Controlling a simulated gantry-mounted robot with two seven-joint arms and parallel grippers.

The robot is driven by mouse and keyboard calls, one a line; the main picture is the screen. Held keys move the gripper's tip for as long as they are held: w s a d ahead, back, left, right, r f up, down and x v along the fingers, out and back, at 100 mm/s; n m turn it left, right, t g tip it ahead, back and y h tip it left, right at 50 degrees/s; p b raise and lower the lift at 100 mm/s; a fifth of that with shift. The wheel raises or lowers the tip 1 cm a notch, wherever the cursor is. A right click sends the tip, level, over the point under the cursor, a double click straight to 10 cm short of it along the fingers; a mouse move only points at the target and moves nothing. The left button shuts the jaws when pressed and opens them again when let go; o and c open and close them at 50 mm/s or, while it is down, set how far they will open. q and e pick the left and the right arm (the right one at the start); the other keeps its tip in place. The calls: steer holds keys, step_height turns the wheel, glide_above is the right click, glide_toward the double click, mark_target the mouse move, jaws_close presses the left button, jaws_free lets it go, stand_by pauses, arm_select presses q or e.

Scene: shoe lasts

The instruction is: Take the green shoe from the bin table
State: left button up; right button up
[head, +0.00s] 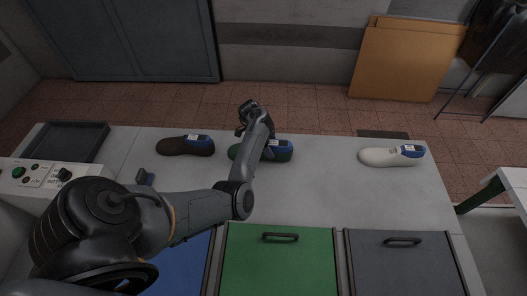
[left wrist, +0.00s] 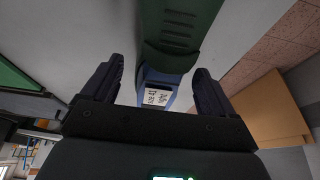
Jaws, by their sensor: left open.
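The green shoe (head: 284,155) lies on the bin table (head: 330,195), partly hidden behind my left forearm in the head view. It has a dark green body and a blue heel part with a white label. My left gripper (head: 243,127) is at the shoe, with its fingers mostly hidden by my wrist in the head view. In the left wrist view my left gripper (left wrist: 158,68) is open, its two fingers on either side of the shoe's blue part (left wrist: 162,78). Gaps show between the fingers and the blue part. My right gripper is not in view.
A brown shoe (head: 184,146) lies left of the green one and a cream shoe (head: 390,157) far right. A black tray (head: 65,142) sits at the back left. Blue, green (head: 278,265) and grey (head: 404,266) lids with handles line the front. A button panel (head: 37,173) stands left.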

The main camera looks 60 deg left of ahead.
arm_select(q)
steer(key=c, duration=1.6)
jaws_close()
steer(key=shift+r, duration=0.15)
